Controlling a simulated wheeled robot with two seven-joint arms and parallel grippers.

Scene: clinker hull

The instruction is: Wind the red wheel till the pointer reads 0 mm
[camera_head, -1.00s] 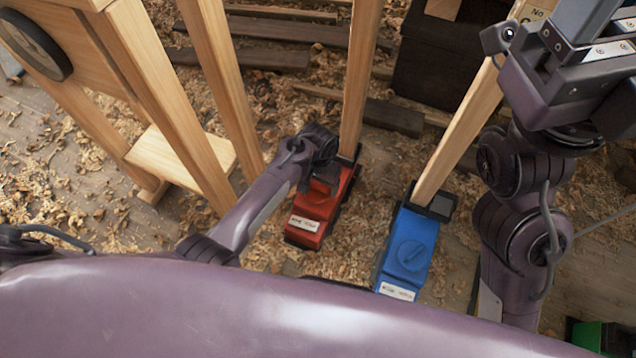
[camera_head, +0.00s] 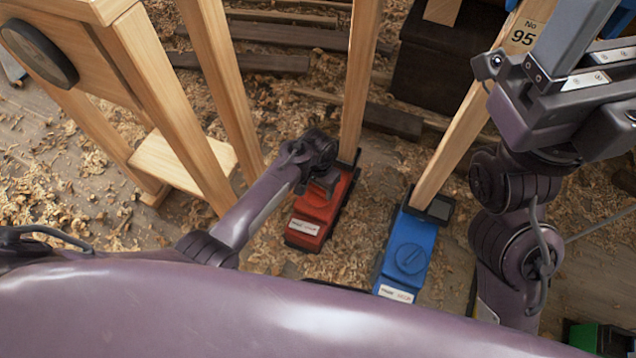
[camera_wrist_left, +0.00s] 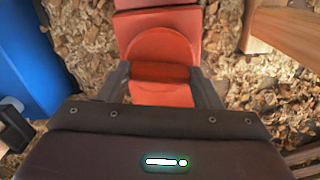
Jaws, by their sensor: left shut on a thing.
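The red unit (camera_head: 317,214) stands on the floor at the foot of a wooden prop, with a white label at its near end. Its red wheel (camera_wrist_left: 160,45) shows in the left wrist view as a round disc with a raised bar across it. My left gripper (camera_head: 325,182) points down over the unit. In the wrist view its fingers (camera_wrist_left: 162,82) are shut on the wheel's bar, one on each side. In the head view the gripper hides the wheel. I cannot make out a pointer or scale reading. My right gripper (camera_head: 590,80) is raised at the upper right, partly cut off.
A blue unit (camera_head: 408,250) with its own knob stands right of the red one under a prop marked 95 (camera_head: 524,36). A green unit (camera_head: 603,338) is at the lower right. Wooden props (camera_head: 222,90) and a wooden stand (camera_head: 180,160) are at left. Shavings cover the floor.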

